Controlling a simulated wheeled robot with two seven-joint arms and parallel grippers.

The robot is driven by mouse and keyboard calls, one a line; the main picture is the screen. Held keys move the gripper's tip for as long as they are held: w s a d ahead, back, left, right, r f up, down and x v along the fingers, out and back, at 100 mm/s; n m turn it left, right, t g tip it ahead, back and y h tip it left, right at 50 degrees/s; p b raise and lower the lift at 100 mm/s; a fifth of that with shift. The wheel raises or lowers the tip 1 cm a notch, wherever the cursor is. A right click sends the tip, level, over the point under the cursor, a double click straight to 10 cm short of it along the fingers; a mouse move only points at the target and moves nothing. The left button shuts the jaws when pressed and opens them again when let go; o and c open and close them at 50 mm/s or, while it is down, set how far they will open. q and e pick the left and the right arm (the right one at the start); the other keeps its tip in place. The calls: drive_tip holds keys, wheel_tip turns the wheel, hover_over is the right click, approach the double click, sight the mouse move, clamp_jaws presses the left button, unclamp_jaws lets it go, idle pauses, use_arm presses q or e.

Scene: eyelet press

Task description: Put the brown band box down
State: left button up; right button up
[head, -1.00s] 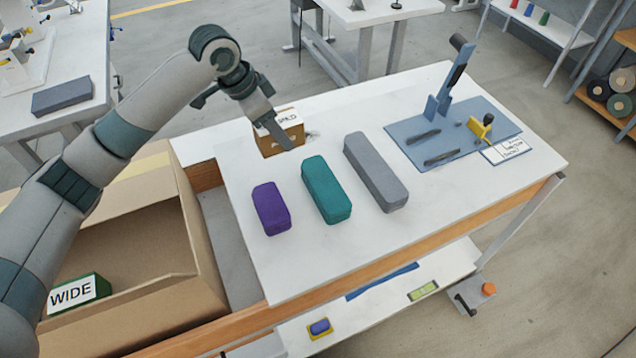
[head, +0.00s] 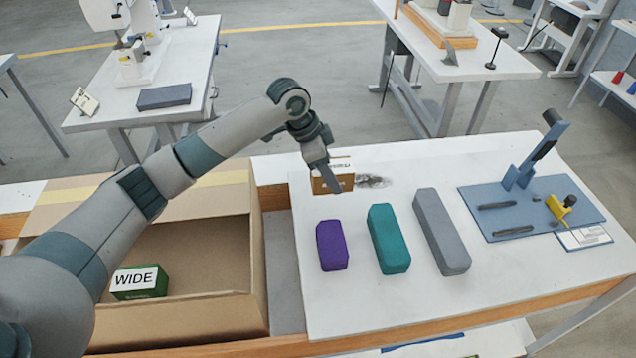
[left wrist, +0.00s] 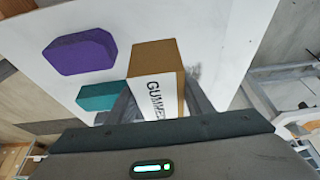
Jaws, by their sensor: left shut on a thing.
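The brown band box (head: 345,181) has a white label and is at the back left of the white bench top, behind the purple block. My left gripper (head: 330,178) reaches down over it and is shut on it, with one finger across its front. In the left wrist view the box (left wrist: 157,58) sits between the two fingers, with its label, reading "GUMME…", facing the camera. I cannot tell whether its underside touches the bench top (head: 400,296). My right gripper is not in view.
Purple (head: 331,246), teal (head: 388,238) and grey (head: 441,232) blocks stand in front of the box and to its right. A blue press plate (head: 530,210) is on the right. An open carton (head: 215,318) at left holds a green "WIDE" box (head: 140,282).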

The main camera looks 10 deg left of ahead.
use_arm(q)
drive_tip(key=a, duration=0.1)
drive_tip(key=w+a+f, duration=0.1)
drive_tip(key=a+f+p, duration=0.1)
drive_tip(key=a, duration=0.1)
drive_tip(key=shift+w+f, duration=0.2)
drive_tip(key=shift+w, duration=0.1)
drive_tip(key=shift+w+a+f, duration=0.2)
drive_tip(key=shift+a+f, duration=0.2)
drive_tip(key=shift+a, duration=0.05)
drive_tip(key=shift+f+p, duration=0.55)
wheel_tip(320, 180, down, 2)
drive_tip(key=shift+f+p, duration=0.1)
drive_tip(key=shift+p, duration=0.35)
drive_tip(key=shift+f, duration=0.35)
drive_tip(key=shift+f, duration=0.15)
